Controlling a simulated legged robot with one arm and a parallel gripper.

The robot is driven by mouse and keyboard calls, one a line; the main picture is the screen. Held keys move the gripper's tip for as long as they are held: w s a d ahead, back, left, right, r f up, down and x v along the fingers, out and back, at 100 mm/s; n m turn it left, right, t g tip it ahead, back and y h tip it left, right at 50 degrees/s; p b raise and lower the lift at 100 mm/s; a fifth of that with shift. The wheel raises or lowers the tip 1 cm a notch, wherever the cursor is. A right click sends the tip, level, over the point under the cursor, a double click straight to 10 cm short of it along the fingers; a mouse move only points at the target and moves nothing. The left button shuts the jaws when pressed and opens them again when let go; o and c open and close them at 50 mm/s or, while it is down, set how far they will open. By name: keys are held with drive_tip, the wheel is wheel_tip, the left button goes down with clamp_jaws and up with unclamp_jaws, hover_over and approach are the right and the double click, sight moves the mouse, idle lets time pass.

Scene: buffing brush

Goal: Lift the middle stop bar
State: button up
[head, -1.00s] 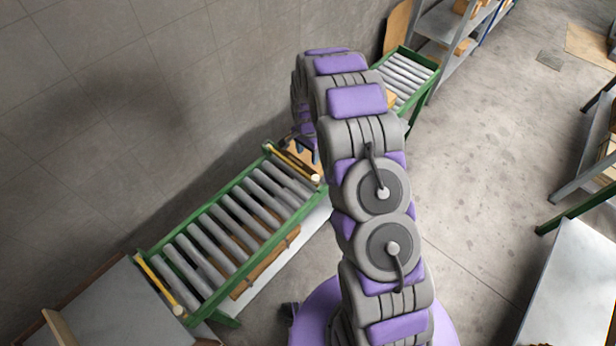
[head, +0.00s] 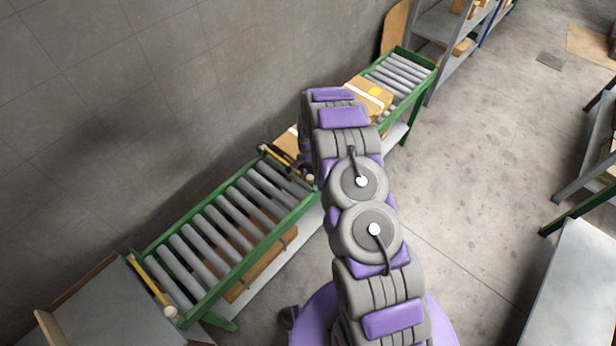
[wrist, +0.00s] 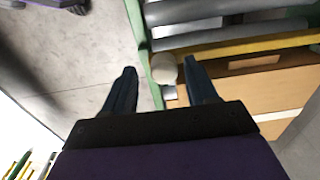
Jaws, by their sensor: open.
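The middle stop bar (head: 285,160) is a yellow bar with a pale round knob, lying across the green-framed roller conveyor. In the wrist view, the yellow bar (wrist: 245,46) runs to the right from its cream knob (wrist: 163,69). My gripper (wrist: 158,64) is open, with one dark finger on each side of the knob. The knob appears between the fingertips; contact and the depth gap cannot be told. In the head view, my arm hides most of the gripper.
Cardboard boxes rest beyond the bar, one near it (wrist: 270,88) and one farther along (head: 372,97). Another yellow stop bar (head: 152,284) crosses the conveyor's near end. A wall borders the conveyor on the left; the floor to the right (head: 480,150) is clear.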

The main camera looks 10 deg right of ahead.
drive_tip(key=shift+w+d+f, duration=0.25)
drive_tip(key=shift+d+f, duration=0.4)
drive_tip(key=shift+f, duration=0.15)
drive_tip(key=shift+w+d, duration=0.15)
drive_tip(key=shift+d, duration=0.15)
drive_tip(key=shift+r, duration=0.25)
drive_tip(key=a, duration=0.3)
drive_tip(key=c, duration=0.4)
drive_tip(key=shift+a+r, duration=0.1)
drive_tip(key=shift+c, duration=1.7)
drive_tip(key=shift+d, duration=0.85)
clamp_jaws()
drive_tip(key=shift+a, duration=0.15)
